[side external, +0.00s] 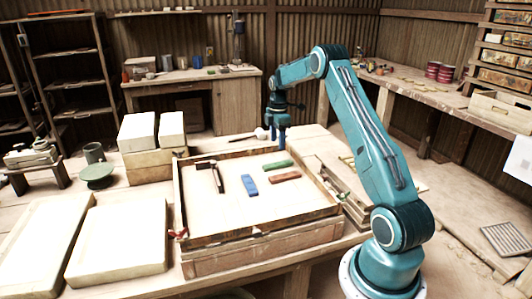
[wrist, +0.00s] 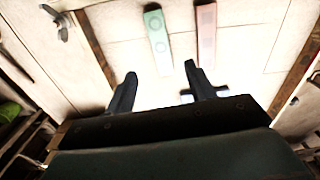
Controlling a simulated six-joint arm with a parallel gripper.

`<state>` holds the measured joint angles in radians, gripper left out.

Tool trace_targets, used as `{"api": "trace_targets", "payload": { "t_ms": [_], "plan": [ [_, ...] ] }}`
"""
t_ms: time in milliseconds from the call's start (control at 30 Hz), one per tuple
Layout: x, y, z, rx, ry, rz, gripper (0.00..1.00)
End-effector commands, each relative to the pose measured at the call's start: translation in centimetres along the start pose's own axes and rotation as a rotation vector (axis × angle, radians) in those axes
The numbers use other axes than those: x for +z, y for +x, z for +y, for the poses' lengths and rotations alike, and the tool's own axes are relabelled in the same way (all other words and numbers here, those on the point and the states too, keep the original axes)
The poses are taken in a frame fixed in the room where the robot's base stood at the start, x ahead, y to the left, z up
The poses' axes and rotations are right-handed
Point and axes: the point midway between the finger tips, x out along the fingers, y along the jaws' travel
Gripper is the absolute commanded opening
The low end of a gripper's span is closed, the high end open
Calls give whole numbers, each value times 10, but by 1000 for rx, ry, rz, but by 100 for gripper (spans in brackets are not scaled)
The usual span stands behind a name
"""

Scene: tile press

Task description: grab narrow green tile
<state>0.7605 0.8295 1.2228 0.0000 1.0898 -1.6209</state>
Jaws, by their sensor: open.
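The narrow green tile (side external: 278,165) lies flat on the pale bed of a wooden tray (side external: 262,227), behind a red-brown tile (side external: 286,177) and a blue tile (side external: 249,186). My gripper (side external: 281,150) is above the far side of the tray, fingers pointing down, apart from the tile. In the wrist view the green tile (wrist: 157,34) runs away from my open gripper (wrist: 160,70), its near end reaching toward the space between the fingertips. The red-brown tile (wrist: 206,32) lies beside it, to the right. Nothing is visible between the fingers.
A dark bar-like tool (side external: 217,178) lies at the tray's left. Pale slabs (side external: 117,240) lie left of the tray, and stacked blocks (side external: 150,150) stand behind them. The tray's raised wooden rim surrounds the tiles. The bed's front right is clear.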

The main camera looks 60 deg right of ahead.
Motion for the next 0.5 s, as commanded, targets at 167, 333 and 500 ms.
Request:
{"api": "trace_targets", "payload": {
  "t_ms": [167,333,500],
  "plan": [
    [0,26,0,-2,0,0,55],
    [0,38,0,-1,0,0,55],
    [0,40,0,1,0,0,55]
  ]
}}
